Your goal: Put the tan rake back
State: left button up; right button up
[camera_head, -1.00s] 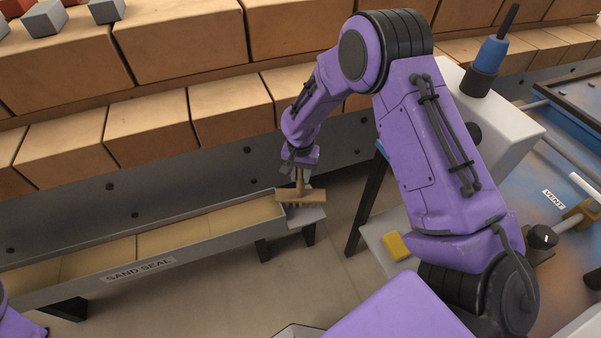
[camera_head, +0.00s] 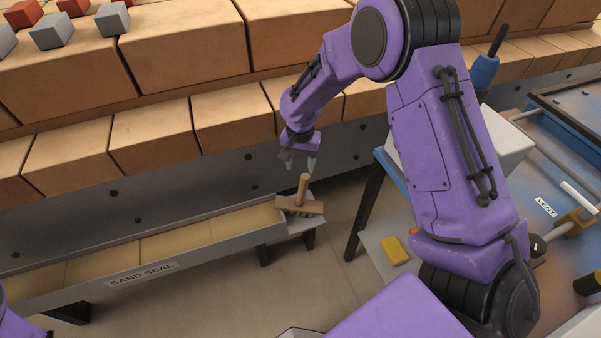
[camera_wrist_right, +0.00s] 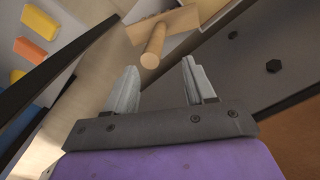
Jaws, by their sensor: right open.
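The tan rake (camera_head: 302,205) rests on the small ledge (camera_head: 306,222) at the right end of the sand trough, its handle standing up and its toothed head down. My right gripper (camera_head: 300,165) is open and empty just above and behind the handle, apart from it. In the right wrist view the rake (camera_wrist_right: 155,48) lies beyond the two open fingers of the gripper (camera_wrist_right: 165,85), with its handle end toward me. My left gripper is out of view; only a bit of purple arm shows at the lower left.
A side table with a yellow block (camera_head: 396,250) and a blue-edged bench (camera_head: 560,150) stand to the right. Open floor lies in front.

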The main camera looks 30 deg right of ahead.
notch_tip(320, 180, up, 5)
jog(key=s+a+f+n+t, duration=0.1)
jog(key=s+a+f, duration=0.1)
jog(key=s+f, duration=0.65)
jog(key=s+a+f+t, duration=0.15)
jog(key=s+f, duration=0.35)
jog(key=f, duration=0.6)
jog(key=s+d+f+n+h, duration=0.1)
jog(key=s+d+f+h, duration=0.1)
jog(key=s, duration=1.4)
jog(key=shift+s+n+t+h+p, duration=0.3)
jog(key=shift+s+t+h+p, duration=0.1)
jog(key=shift+h, duration=0.3)
notch_tip(320, 180, up, 16)
jog(key=p, duration=1.6)
jog(key=shift+r, duration=0.25)
jog(key=shift+w, duration=0.1)
